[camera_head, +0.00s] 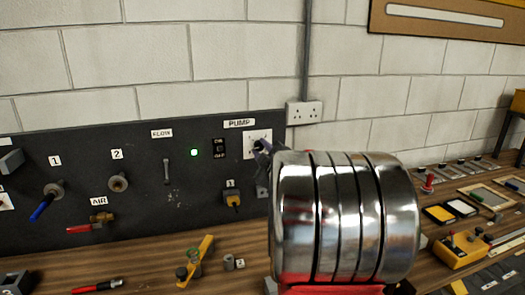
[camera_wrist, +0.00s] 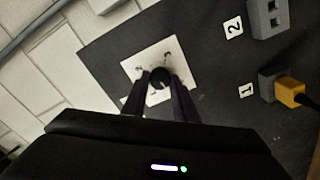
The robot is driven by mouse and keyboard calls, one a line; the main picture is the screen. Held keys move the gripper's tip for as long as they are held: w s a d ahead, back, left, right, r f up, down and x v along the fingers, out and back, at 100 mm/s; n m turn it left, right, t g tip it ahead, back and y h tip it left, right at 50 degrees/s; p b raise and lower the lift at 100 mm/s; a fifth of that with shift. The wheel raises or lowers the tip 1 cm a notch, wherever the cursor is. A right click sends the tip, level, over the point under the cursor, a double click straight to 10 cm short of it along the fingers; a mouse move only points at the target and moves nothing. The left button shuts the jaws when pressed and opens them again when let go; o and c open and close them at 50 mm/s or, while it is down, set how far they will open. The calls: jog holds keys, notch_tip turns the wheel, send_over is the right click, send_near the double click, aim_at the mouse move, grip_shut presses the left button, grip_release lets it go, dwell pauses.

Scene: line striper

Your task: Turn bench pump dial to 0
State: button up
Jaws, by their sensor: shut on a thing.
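The pump dial is a small dark round knob on a white square plate (camera_head: 250,147), on the dark panel under the PUMP label (camera_head: 239,123). In the wrist view the dial (camera_wrist: 158,78) sits between the two dark fingertips of my gripper (camera_wrist: 158,84), which is shut on it. The plate also shows in the wrist view (camera_wrist: 136,67), tilted in the picture. Marks on the plate are too small to read. In the head view my gripper (camera_head: 262,147) reaches the plate's right side and partly hides the dial.
A rocker switch (camera_head: 219,149) and a lit green light (camera_head: 194,153) are left of the plate. A yellow plug (camera_head: 233,199) sits below. A wall socket (camera_head: 304,112) is above right. My shiny arm link hides part of the bench (camera_head: 150,262).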

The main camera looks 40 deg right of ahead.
jog(key=n, duration=0.4)
jog(key=f+n, duration=0.1)
jog(key=n, duration=0.1)
jog(key=shift+s+d+n, duration=0.1)
jog(key=shift+n, duration=0.3)
jog(key=o, duration=0.7)
jog(key=shift+r, duration=0.1)
jog(key=o, duration=0.3)
jog(key=shift+r, duration=0.1)
jog(key=shift+o, duration=0.3)
jog(key=shift+r, duration=0.15)
jog(key=v, duration=1.3)
jog(key=shift+s+a, duration=0.25)
jog(key=shift+s, duration=0.05)
